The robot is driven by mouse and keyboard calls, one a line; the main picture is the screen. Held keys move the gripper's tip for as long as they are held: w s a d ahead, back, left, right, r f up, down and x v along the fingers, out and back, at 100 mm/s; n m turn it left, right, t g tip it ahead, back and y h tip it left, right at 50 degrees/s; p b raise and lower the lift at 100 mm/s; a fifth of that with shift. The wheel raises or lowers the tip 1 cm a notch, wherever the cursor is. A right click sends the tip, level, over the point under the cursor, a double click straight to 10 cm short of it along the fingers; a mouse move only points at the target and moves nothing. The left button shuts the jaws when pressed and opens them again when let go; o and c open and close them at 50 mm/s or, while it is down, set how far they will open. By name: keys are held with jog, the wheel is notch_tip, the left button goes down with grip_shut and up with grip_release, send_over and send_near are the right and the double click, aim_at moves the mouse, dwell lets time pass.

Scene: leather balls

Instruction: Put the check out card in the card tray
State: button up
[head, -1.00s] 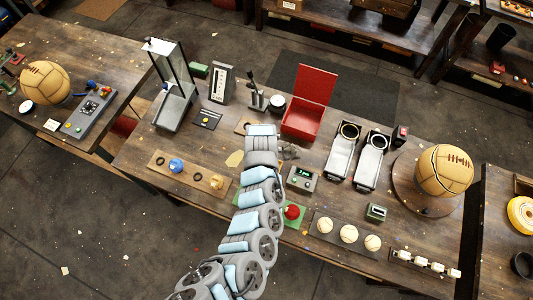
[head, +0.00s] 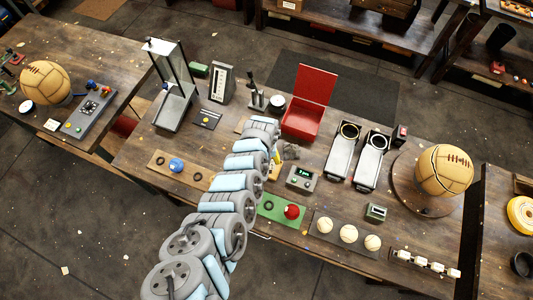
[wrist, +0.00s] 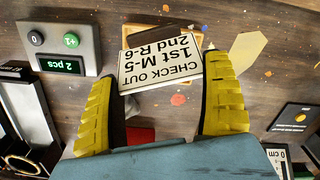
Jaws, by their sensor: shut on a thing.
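The check out card (wrist: 160,62) is white with black print. It shows upside down in the wrist view, between the yellow fingers of my gripper (wrist: 163,95), which is shut on it. A shallow wooden tray with an orange-brown rim (wrist: 145,33) lies on the table beyond the card, partly covered by it; it looks like the card tray. I cannot tell whether the card touches it.
A counter box (wrist: 62,48) reading "2 pcs" stands beside my gripper. A tan leather scrap (wrist: 248,52) lies on the other side.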

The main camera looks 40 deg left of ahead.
jog(key=shift+w+a, duration=0.25)
jog(key=shift+a, duration=0.05)
jog(key=f+b, duration=0.1)
jog(key=b, duration=0.1)
jog(key=w+a+f+b, duration=0.1)
jog(key=b, duration=0.2)
jog(key=w+f+b, duration=0.1)
jog(key=b, duration=0.1)
jog(key=shift+a+f+b, duration=0.15)
jog(key=shift+f+b, duration=0.2)
jog(key=shift+w+a+b, duration=0.15)
jog(key=shift+w+b, duration=0.1)
jog(key=shift+b, duration=0.2)
jog(key=shift+w+a+f+b, duration=0.2)
jog(key=shift+f+b, duration=0.2)
jog(key=shift+b, duration=0.4)
notch_tip(320, 180, down, 3)
jog(key=b, duration=0.3)
jog(key=shift+d+r, duration=0.1)
jog(key=shift+r, duration=0.1)
